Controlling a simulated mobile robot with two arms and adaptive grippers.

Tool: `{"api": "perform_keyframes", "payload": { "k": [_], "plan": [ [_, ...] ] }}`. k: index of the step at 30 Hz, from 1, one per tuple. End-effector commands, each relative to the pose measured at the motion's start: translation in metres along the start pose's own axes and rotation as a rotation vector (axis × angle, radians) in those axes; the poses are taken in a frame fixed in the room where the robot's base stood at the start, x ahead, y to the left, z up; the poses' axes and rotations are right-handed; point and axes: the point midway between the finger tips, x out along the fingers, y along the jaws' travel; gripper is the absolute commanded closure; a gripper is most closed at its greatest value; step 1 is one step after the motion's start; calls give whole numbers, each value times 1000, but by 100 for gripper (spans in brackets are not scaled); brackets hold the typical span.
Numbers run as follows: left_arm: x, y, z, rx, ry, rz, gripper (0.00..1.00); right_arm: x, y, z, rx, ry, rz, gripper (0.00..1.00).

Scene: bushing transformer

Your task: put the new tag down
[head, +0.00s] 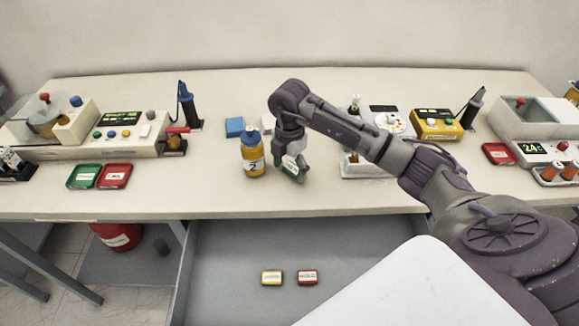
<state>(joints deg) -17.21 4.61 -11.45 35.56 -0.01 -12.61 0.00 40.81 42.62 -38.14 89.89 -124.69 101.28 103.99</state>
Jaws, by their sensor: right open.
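My right gripper (293,172) points down at the middle of the bench, just right of a yellow-brown bottle (254,168) with a blue cap and a label reading 2. Its jaws are open. A small white and green patch, possibly a tag (289,163), shows at the fingers; I cannot tell whether it rests on the bench or touches them. My left gripper is not in view.
The bench (340,200) has a clear strip along its front edge. A blue block (235,127) stands behind the bottle. Instruments stand at left and right, with a yellow device (436,124) at right. The grey drawer (220,250) is open below.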

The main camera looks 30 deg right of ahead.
Motion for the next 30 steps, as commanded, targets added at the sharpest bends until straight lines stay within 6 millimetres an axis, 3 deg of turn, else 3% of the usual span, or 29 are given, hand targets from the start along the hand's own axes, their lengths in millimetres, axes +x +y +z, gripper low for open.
{"api": "perform_keyframes", "payload": {
  "k": [5, 18, 22, 30],
  "plan": [
    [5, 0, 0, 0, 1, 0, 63, -20, 1, 0, 0, -1, 5, 24],
    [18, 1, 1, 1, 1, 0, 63, -109, 1, 1, 0, -3, 5, 24],
    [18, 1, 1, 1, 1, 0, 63, -120, 0, 0, 0, -2, 2, 24],
    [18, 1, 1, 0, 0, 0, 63, -122, 0, 0, 0, 0, 0, 24]
  ]
}}
